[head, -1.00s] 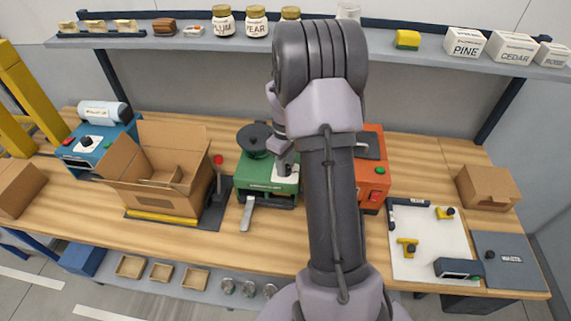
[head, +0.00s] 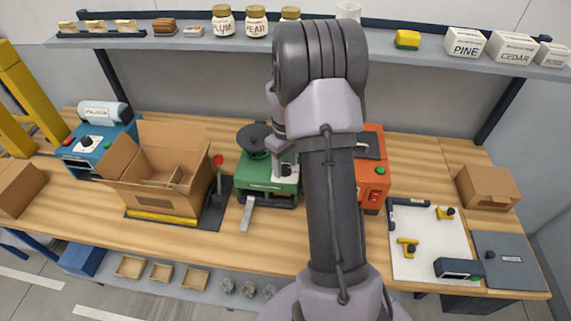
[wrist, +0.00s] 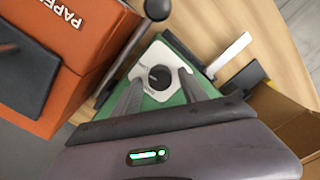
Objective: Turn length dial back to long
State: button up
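The green machine (head: 262,180) stands mid-bench. On it is a white plate with a round black dial (wrist: 159,77), which also shows just below my gripper in the head view (head: 286,170). Small lettering rings the dial in the wrist view, too small to read surely. My gripper (wrist: 160,80) is open and empty, its two grey fingers either side of the dial in that view. In the head view my gripper (head: 281,152) appears slightly above the dial, apart from it. My arm hides part of the machine's right side.
An orange machine (head: 373,180) stands close on the right. A lever with a red knob (head: 218,161) and an open carton (head: 152,190) stand on the left. A blue machine (head: 98,151) with its own dial is farther left. Shelf jars (head: 223,22) sit above.

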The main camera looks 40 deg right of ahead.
aim_at(285, 168)
notch_tip(285, 168, up, 17)
jog(key=p, duration=0.4)
jog(key=shift+r, duration=0.2)
jog(key=s+a+r+m+t+b, duration=0.1)
jog(key=s+a+m+t+b, duration=0.1)
jog(key=a+b, duration=0.8)
jog(key=s+a+f+m+t+y+b, duration=0.1)
jog(key=s+a+f+t+b, duration=0.1)
jog(key=s+a, duration=0.6)
jog(key=s+a+f+m+t+y+b, duration=0.1)
jog(key=s+a+f, duration=0.4)
jog(key=a, duration=0.7)
jog(key=s+m+b, duration=0.1)
jog(key=s+b, duration=0.1)
jog(key=shift+s+a+f+t+b, duration=0.2)
jog(key=shift+s+a+t+b, duration=0.2)
